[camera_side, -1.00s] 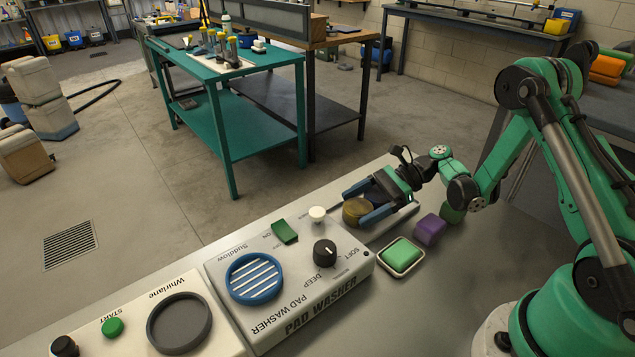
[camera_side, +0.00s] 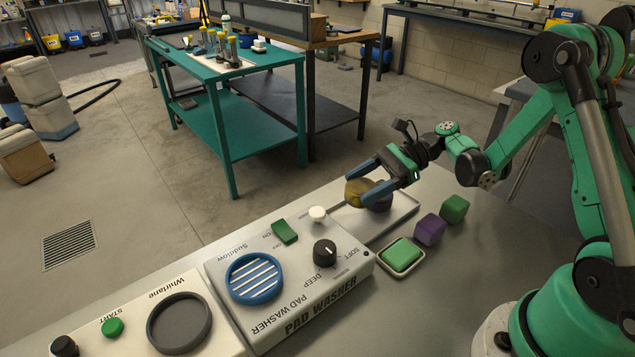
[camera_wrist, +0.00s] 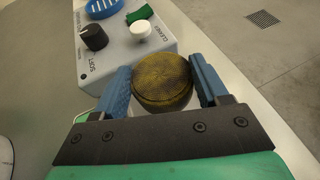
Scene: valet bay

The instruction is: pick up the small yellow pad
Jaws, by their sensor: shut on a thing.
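The small yellow pad (camera_wrist: 161,80) is a dark, worn, round yellow piece. It sits between the two blue fingers of my gripper (camera_wrist: 160,88) in the wrist view, with a finger against each side. In the side view the yellow pad (camera_side: 354,193) shows past the fingertips of my gripper (camera_side: 368,193), partly hidden by the near finger. It is over the left part of a shallow grey tray (camera_side: 402,219). I cannot tell whether it touches the tray.
The white pad washer (camera_side: 300,262) with a black knob and white button stands to the left. Bare bench lies to the right.

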